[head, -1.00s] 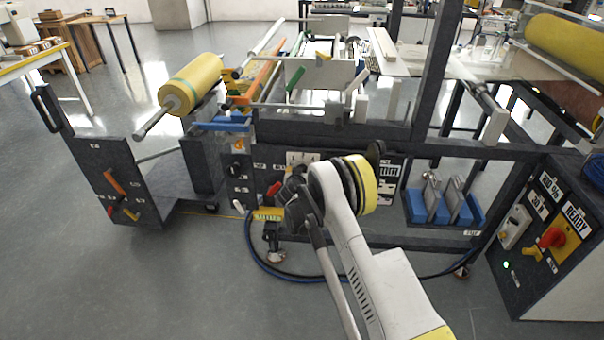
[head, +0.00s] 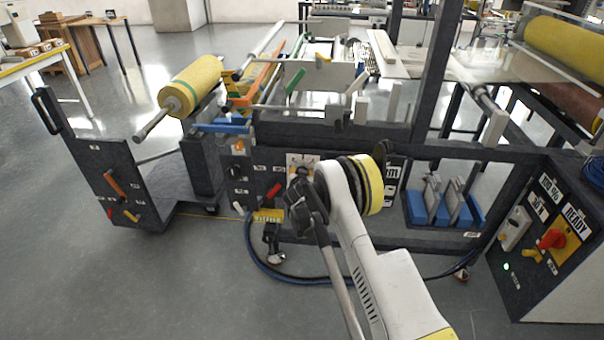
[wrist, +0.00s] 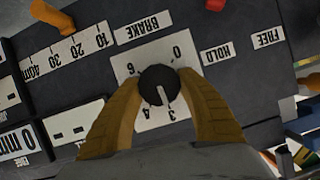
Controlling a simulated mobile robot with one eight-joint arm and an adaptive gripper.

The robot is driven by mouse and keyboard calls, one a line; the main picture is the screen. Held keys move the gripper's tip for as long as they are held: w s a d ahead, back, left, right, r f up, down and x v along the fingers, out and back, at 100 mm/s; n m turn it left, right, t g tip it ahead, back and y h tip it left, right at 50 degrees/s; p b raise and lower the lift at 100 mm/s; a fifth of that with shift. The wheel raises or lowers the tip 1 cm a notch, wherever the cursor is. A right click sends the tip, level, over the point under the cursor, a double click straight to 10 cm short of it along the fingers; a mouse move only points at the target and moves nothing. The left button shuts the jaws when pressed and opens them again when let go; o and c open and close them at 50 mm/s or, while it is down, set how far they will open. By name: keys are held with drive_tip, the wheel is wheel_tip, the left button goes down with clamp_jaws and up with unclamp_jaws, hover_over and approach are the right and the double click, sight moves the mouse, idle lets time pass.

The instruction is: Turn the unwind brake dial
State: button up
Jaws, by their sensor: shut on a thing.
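The brake dial (wrist: 153,76) is a round black knob with a white pointer line. It sits on a white scale plate (wrist: 127,66) below the BRAKE label (wrist: 144,27), which reads upside down in the wrist view. My gripper (wrist: 158,82) has its two tan fingers closed on opposite sides of the knob. The pointer line faces the bottom of the picture, near the 3 and 4 marks. In the head view my gripper (head: 303,188) is at the machine's front panel, just below the white scale plate (head: 302,160); the knob is hidden there by my gripper.
A red lever (head: 273,190) and a yellow block (head: 268,216) are left of my gripper. In the wrist view an orange knob (wrist: 52,16) and a red knob (wrist: 215,5) lie near the dial. A blue tray (head: 435,210) stands right of my arm.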

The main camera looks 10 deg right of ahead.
drive_tip(key=m+y, duration=0.1)
drive_tip(key=m, duration=0.1)
drive_tip(key=m+t+y, duration=0.1)
drive_tip(key=m, duration=0.2)
drive_tip(key=shift+d+t+y, duration=0.15)
drive_tip(key=shift+t+y, duration=0.15)
drive_tip(key=m+t+y, duration=0.1)
drive_tip(key=m, duration=0.1)
drive_tip(key=m+t, duration=0.1)
drive_tip(key=m, duration=0.1)
drive_tip(key=shift+m+y, duration=0.3)
drive_tip(key=shift+y, duration=0.1)
idle(0.4)
drive_tip(key=o, duration=1.2)
drive_tip(key=shift+c, duration=0.2)
drive_tip(key=s, duration=0.7)
drive_tip(key=shift+s+d+r, duration=0.2)
drive_tip(key=shift+s+r, duration=0.05)
drive_tip(key=shift+r, duration=0.05)
